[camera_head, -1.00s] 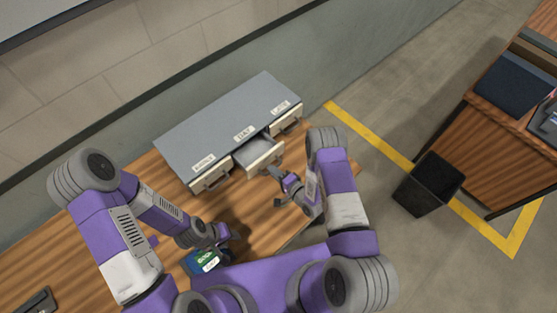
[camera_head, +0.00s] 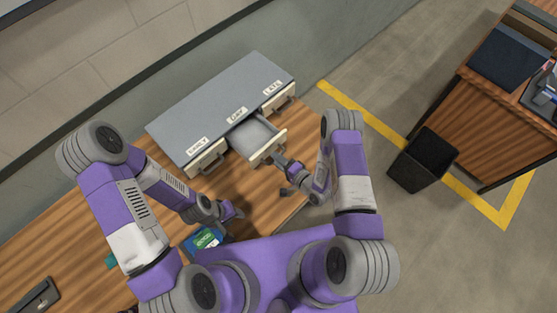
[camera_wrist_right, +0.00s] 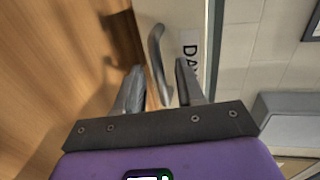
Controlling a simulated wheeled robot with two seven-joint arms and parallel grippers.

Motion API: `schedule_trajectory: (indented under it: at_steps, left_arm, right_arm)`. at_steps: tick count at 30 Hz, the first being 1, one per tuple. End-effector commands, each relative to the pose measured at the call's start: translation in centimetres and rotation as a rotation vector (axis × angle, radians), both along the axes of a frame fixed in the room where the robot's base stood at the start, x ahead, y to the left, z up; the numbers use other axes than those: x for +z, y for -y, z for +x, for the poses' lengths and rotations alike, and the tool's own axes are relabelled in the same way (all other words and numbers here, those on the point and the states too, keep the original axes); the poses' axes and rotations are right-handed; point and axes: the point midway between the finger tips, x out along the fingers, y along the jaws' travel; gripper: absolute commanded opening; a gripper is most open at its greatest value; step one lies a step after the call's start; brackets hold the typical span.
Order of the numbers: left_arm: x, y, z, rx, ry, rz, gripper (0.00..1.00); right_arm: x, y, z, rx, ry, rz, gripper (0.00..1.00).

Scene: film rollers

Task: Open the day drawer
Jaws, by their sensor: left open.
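The grey cabinet (camera_head: 220,100) stands on the wooden table against the wall, with three labelled drawers in a row. The middle one, the day drawer (camera_head: 256,136), is pulled well out and its inside looks empty. My right gripper (camera_head: 281,172) is in front of the day drawer. In the right wrist view its fingers (camera_wrist_right: 160,92) are apart, with the curved metal handle (camera_wrist_right: 157,55) between them and part of the "DA…" label (camera_wrist_right: 190,55) beyond. Contact with the handle cannot be told. My left gripper (camera_head: 236,212) is open near the table's front, away from the cabinet.
A blue and green packet (camera_head: 205,240) lies beside my left gripper. A dark object (camera_head: 38,298) lies at the table's lower left. A black bin (camera_head: 424,160) stands on the floor at right, by another wooden desk (camera_head: 500,125). The tabletop before the left drawer is clear.

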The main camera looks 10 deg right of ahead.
Motion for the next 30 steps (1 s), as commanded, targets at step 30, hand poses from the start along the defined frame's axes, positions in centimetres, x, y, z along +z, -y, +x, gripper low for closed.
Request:
schedule_trajectory:
  at_steps: [30]
  left_arm:
    - [-0.8, 0.0, 0.0, 0.0, 0.0, 0.0, 0.43]
  right_arm:
    - [1.6, 4.1, -6.2, 0.001, 0.0, -0.001, 0.38]
